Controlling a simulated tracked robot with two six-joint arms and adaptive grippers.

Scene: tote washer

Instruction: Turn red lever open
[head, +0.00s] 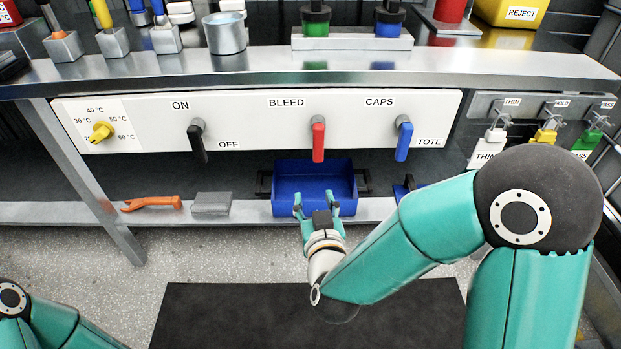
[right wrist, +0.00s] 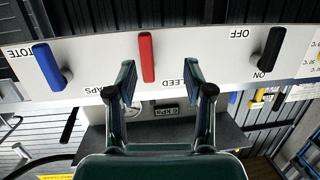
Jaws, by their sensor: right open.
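The red lever (head: 318,140) hangs straight down from its pivot beside the BLEED label on the white panel. My right gripper (head: 315,202) is below the lever, in front of the blue tote on the lower shelf. It is open and empty, apart from the lever. In the right wrist view, which is upside down, the red lever (right wrist: 147,58) shows beyond the fingertips, in line with the gap between the open fingers (right wrist: 158,82). Of my left arm only a part shows at the bottom left of the head view; its gripper is out of view.
The black lever (head: 198,142) is left of the red one and the blue lever (head: 403,140) is right. A yellow knob (head: 100,132) is at far left. The blue tote (head: 288,168), a grey block (head: 211,204) and an orange tool (head: 152,203) rest below. The counter edge (head: 250,80) overhangs.

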